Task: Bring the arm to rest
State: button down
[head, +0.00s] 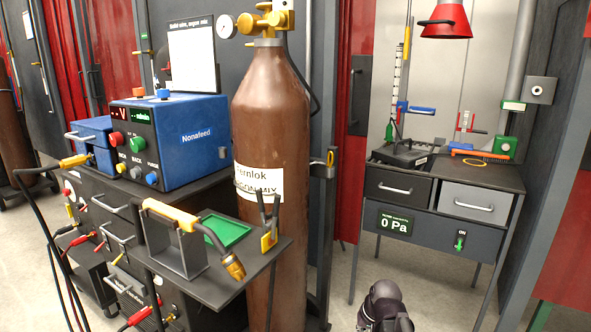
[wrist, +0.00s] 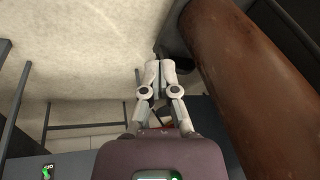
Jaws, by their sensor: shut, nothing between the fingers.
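My gripper (wrist: 157,68) points at the floor in the wrist view. Its two pale fingers are together with nothing between them. In the head view only a dark part of my arm shows at the bottom, right of the brown gas cylinder; the fingers do not show there. In the wrist view the cylinder (wrist: 255,95) runs close along the right side, apart from the fingers.
The brown cylinder (head: 270,130) stands beside a cart with a blue welding unit (head: 190,150) and a side shelf (head: 195,268) holding a torch (head: 185,222). A drawer table (head: 400,220) stands at right. Floor (head: 325,285) shows between them.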

jog(key=s+a+n+g+h, duration=0.1)
jog(key=s+g+h, duration=0.15)
jog(key=s, duration=0.45)
notch_tip(320, 180, up, 34)
jog(key=p, duration=3.4)
jog(key=shift+s+p, duration=0.35)
jog(key=shift+s, duration=0.05)
jog(key=shift+f, duration=0.1)
